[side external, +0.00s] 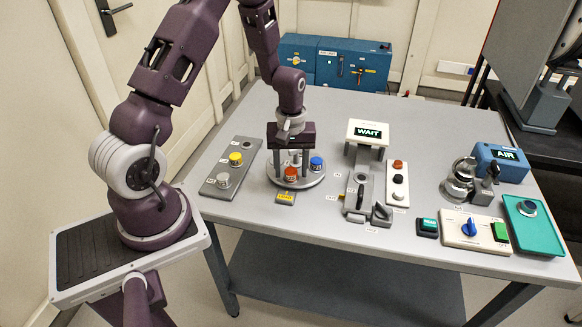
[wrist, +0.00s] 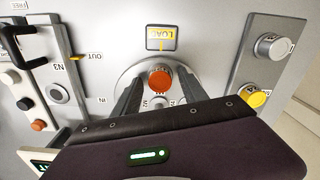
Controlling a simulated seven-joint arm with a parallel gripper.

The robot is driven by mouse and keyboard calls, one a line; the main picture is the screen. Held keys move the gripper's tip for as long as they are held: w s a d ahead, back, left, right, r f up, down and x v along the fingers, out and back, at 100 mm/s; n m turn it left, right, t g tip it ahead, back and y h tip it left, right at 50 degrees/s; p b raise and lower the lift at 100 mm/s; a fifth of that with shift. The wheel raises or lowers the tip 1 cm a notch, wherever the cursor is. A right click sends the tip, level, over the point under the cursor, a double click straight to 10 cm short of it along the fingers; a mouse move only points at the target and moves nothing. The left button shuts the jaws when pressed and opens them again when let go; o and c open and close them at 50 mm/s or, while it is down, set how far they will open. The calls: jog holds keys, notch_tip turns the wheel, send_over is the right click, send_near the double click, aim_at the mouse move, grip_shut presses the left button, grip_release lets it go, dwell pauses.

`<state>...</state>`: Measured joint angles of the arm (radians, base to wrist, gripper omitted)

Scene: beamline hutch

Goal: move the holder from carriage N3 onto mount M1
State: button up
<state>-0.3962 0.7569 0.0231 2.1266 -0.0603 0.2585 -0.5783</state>
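Carriage N3 (side external: 359,190) is a grey slide right of the turntable; its label N3 reads in the wrist view (wrist: 58,70). A grey round piece (side external: 361,178) shows on it, also in the wrist view (wrist: 58,94); I cannot tell whether it is a holder or an empty socket. My gripper (side external: 291,179) points down over the round grey turntable (side external: 316,182), its fingers open and apart. An orange-capped holder (side external: 290,172) appears between the fingertips in the wrist view (wrist: 160,80), not clamped. A label M2 shows beside it. I cannot make out M1.
A blue-capped holder (side external: 317,163) stands on the turntable. The left rack (side external: 218,183) has yellow (side external: 236,158) and grey (side external: 223,180) holders. A WAIT display (side external: 368,132) stands behind the carriage. A three-button strip (side external: 398,184) is right of it. The AIR box (side external: 502,160) is further right.

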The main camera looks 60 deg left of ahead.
jog(key=r, duration=0.8)
jog(key=shift+d+r, duration=0.2)
jog(key=shift+d, duration=0.05)
jog(key=s+d+r+m+t, duration=0.2)
jog(key=s+d+r+m, duration=0.25)
jog(key=r, duration=0.35)
jog(key=s+d+r+m+t, duration=0.25)
jog(key=s+d+r, duration=0.3)
jog(key=r, duration=0.35)
jog(key=s+d+r+m+t, duration=0.1)
jog(key=s+d+r+m, duration=0.1)
jog(key=s+m, duration=0.3)
jog(key=s+d, duration=0.1)
jog(key=s, duration=0.2)
jog(key=shift+s+d+r, duration=0.2)
jog(key=shift+s+d, duration=0.05)
jog(key=shift+d, duration=0.1)
